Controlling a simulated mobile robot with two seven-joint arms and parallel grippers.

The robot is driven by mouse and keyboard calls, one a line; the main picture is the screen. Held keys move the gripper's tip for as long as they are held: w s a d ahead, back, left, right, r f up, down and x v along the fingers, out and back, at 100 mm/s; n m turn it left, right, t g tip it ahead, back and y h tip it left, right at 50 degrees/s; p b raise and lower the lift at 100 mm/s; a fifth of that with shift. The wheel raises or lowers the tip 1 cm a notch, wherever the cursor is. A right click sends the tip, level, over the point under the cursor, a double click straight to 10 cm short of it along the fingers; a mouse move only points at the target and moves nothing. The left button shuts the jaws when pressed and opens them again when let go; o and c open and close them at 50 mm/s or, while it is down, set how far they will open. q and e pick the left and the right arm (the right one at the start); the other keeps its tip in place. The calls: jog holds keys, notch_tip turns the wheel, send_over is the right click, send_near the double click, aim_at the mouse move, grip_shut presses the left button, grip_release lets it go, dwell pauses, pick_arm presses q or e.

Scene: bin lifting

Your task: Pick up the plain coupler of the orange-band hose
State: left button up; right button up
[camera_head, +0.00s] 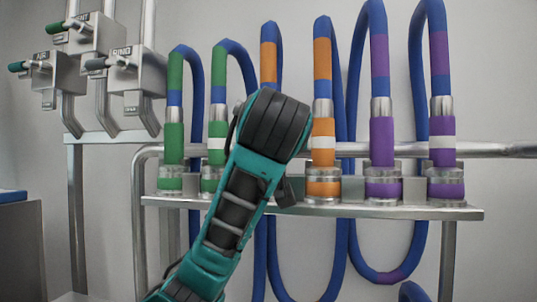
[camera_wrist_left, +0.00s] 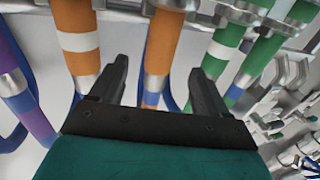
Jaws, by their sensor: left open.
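The plain coupler (camera_wrist_left: 164,42) of the orange-band hose is a solid orange sleeve with a metal ferrule, upright in the rack. In the head view, my arm hides it and only the hose's upper orange band (camera_head: 268,48) shows. My left gripper (camera_wrist_left: 160,70) is open. In the left wrist view its fingers appear on either side of the plain orange coupler, near the ferrule; contact is not visible, and depth is hard to tell. The orange coupler with a white ring (camera_head: 323,150) stands beside it, to the right in the head view. My right gripper is out of view.
Green couplers, plain (camera_head: 174,145) and white-ringed (camera_head: 217,150), stand to the left. Purple couplers, plain (camera_head: 382,142) and white-ringed (camera_head: 441,130), stand to the right. All sit on a metal shelf (camera_head: 400,212) with a rail behind. Valves (camera_head: 100,35) are at upper left.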

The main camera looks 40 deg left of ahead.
pick_arm(q)
jog(key=shift+f+p+x, duration=0.1)
jog(key=shift+p+x, duration=0.1)
jog(key=shift+x, duration=2.45)
jog(key=shift+f+p+x, duration=0.15)
jog(key=shift+x, duration=2.55)
jog(key=shift+c, duration=0.2)
jog(key=shift+r, duration=0.1)
jog(key=c, duration=1.2)
